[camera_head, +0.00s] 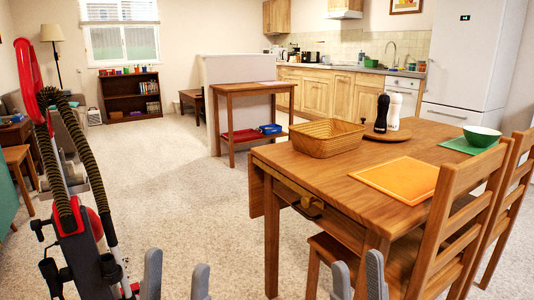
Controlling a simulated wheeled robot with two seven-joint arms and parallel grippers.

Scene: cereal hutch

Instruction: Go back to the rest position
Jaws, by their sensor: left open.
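My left gripper (176,277) shows at the bottom edge, left of centre. Its two grey fingers point up and stand apart, with only the pale carpet behind the gap. My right gripper (358,276) shows at the bottom edge, right of centre, in front of the near side of the wooden table (330,172). Its two grey fingers are apart with a narrower gap, and I see nothing held between them. The lower parts of both grippers are cut off by the frame.
A wooden chair (447,205) stands close on the right. The table bears a wicker basket (328,138), an orange placemat (397,181), a green bowl (481,136) and two shakers. A side table (253,88) stands beyond. Carpet (165,185) is clear in the middle left.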

